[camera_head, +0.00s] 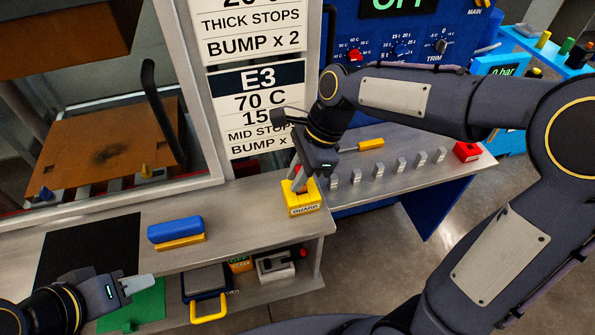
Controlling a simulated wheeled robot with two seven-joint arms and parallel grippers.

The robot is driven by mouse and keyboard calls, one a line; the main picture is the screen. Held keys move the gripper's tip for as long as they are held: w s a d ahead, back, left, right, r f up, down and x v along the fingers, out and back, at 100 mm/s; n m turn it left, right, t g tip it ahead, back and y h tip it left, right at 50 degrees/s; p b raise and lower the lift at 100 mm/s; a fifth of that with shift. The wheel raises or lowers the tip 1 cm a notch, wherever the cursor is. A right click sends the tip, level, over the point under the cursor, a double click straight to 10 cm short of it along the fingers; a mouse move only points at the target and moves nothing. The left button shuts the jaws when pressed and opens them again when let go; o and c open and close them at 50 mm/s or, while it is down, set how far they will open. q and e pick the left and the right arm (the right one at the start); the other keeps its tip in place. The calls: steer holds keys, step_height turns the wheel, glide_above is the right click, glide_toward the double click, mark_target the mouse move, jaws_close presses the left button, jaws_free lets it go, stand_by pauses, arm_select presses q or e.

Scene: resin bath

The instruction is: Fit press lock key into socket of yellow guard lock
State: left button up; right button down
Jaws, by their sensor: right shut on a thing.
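The yellow guard lock (304,208), with a "GUARD" label on its front, stands at the right end of the grey bench. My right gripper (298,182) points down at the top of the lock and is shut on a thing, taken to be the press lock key. The fingers also cover part of the lock's top. My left gripper (140,284) is low at the left, over the bench's front; its finger gap cannot be made out.
A blue block on a yellow base (176,232) lies on the bench, beside a black mat (88,248). A row of grey pegs and a red block (467,151) stand on the right ledge. The press opening (110,150) is behind. A yellow-handled container (207,290) sits below.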

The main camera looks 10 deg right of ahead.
steer(key=shift+f+b, duration=0.35)
steer(key=shift+f, duration=0.35)
steer(key=c, duration=1.3)
jaws_free()
steer(key=shift+o, duration=0.2)
steer(key=v, duration=0.8)
